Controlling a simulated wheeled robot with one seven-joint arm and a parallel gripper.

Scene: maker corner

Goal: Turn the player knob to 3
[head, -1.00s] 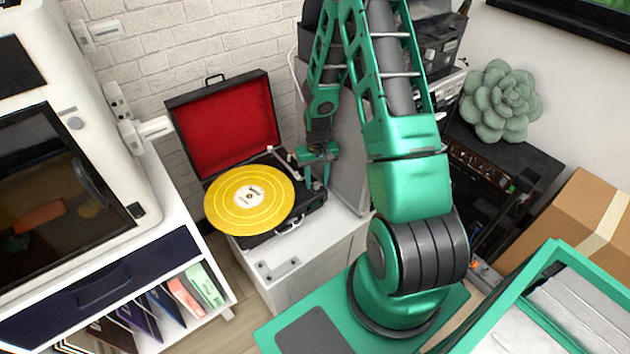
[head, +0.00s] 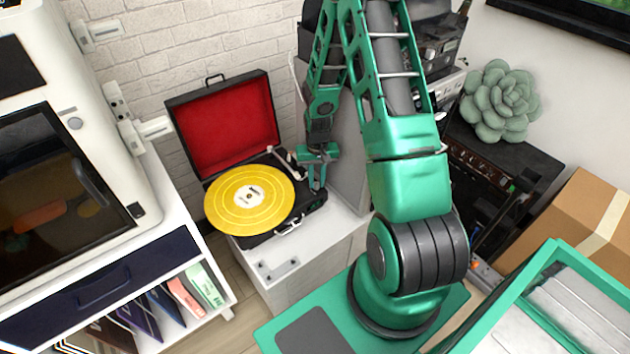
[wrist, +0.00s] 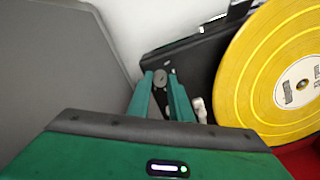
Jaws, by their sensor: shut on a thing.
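The player (head: 262,240) is an open black case with a red-lined lid (head: 228,128) and a yellow record (head: 250,199) on it. It stands on a white cabinet. The player knob (wrist: 160,78) is a small grey round knob on the black deck, seen in the wrist view between my fingertips. My gripper (wrist: 164,90) points down at the deck's right side and is shut on the knob. In the head view my gripper (head: 318,180) hides the knob. The number that the knob points to is too small to read.
The tonearm (head: 284,161) lies close to the left of my gripper. A grey panel (head: 347,165) stands close on its right. The white cabinet top (head: 290,262) has free room in front of the player.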

